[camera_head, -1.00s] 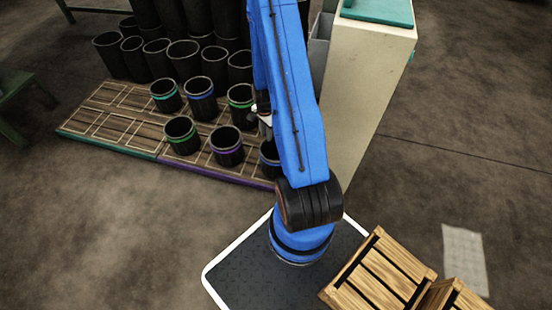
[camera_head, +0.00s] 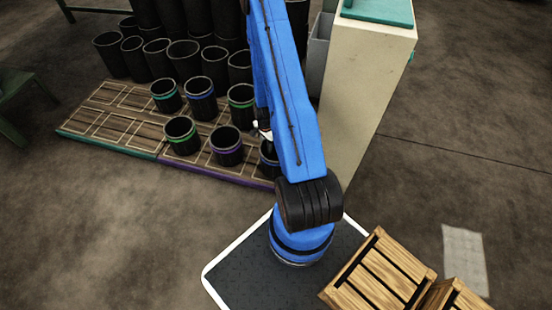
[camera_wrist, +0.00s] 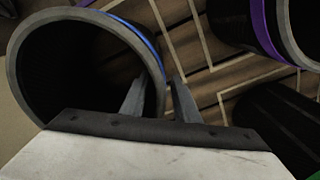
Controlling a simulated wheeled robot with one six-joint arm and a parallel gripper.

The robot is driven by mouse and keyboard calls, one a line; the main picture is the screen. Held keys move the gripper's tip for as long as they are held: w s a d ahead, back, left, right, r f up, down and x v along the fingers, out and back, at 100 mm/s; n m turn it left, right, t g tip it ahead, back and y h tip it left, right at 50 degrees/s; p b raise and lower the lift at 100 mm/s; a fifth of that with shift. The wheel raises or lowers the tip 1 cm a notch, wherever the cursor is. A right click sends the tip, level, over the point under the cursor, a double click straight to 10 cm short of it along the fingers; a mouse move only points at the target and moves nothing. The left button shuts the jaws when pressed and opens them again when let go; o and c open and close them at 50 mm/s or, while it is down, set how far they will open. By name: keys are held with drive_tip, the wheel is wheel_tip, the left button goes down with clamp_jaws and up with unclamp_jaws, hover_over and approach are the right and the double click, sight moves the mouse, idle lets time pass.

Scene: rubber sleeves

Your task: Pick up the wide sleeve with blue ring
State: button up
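A black sleeve with a blue ring (camera_head: 267,163) stands at the near right of the wooden rack, partly hidden by my arm. In the wrist view, the blue-ringed sleeve (camera_wrist: 154,48) fills the left side with its mouth open toward the camera. My gripper (camera_wrist: 158,92) is open, with its two fingers apart at the right wall of this sleeve. The left finger overlaps the rim and the right finger is outside; contact cannot be told. In the head view my gripper (camera_head: 267,139) is just above that sleeve. Another blue-ringed sleeve (camera_head: 201,97) stands farther back.
A purple-ringed sleeve (camera_head: 227,148) stands to the left, also in the wrist view (camera_wrist: 262,30). Green-ringed sleeves (camera_head: 181,136) stand nearby. Taller plain black sleeves crowd the back. A pale cabinet (camera_head: 365,75) stands right of my arm. The rack's left part (camera_head: 100,120) is empty.

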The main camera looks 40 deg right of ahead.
drive_tip(key=shift+f, duration=0.35)
clamp_jaws()
idle(1.2)
